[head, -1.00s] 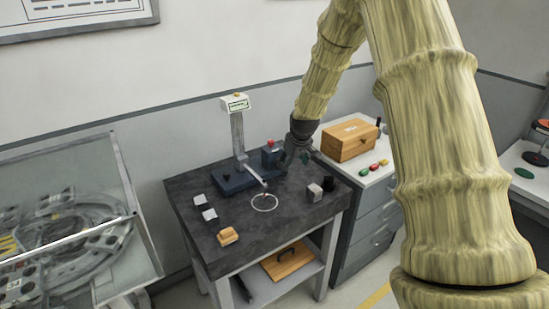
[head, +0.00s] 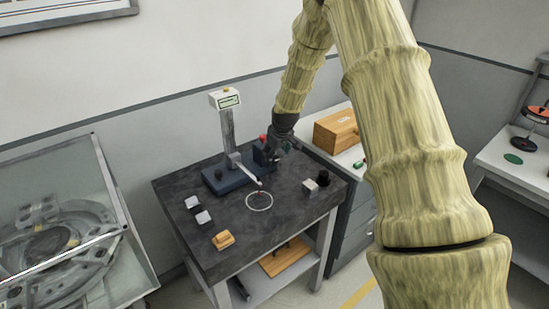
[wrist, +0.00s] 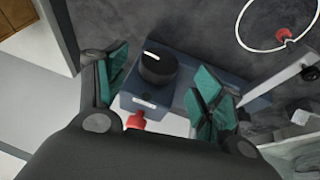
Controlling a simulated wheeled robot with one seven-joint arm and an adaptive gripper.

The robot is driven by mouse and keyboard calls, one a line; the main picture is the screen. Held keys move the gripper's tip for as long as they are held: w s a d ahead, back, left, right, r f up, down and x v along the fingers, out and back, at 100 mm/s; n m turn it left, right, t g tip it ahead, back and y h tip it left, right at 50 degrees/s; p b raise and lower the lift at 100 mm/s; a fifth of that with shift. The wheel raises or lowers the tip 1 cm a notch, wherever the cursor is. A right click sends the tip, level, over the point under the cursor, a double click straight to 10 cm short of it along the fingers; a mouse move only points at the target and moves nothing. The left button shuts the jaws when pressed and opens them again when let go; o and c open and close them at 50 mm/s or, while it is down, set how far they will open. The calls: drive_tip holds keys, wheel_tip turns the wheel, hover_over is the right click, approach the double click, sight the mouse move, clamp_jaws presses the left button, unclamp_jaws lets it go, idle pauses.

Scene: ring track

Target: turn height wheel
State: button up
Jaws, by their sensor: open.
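The height gauge has a dark blue base (head: 232,177), a pale upright column (head: 228,130) and a white display head (head: 225,98). A dark box (head: 262,153) with a red button stands at the right of its base. In the wrist view a black round knob (wrist: 158,65), seemingly the height wheel, sits on the dark blue housing (wrist: 185,62). My gripper (wrist: 163,88) is open, its teal-padded fingers spread on either side of the knob with clear gaps. In the head view my gripper (head: 284,147) is beside the dark box; the knob cannot be made out there.
The dark tabletop (head: 220,256) carries a white ring (head: 259,201), small pale blocks, a wooden block (head: 223,240) and a black cylinder (head: 323,178). A wooden box (head: 336,130) is on the cabinet behind. A glass case (head: 70,220) stands left.

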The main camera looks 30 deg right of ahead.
sight(274, 159)
drive_tip(key=shift+p+x, duration=0.65)
drive_tip(key=shift+x, duration=1.75)
drive_tip(key=c, duration=1)
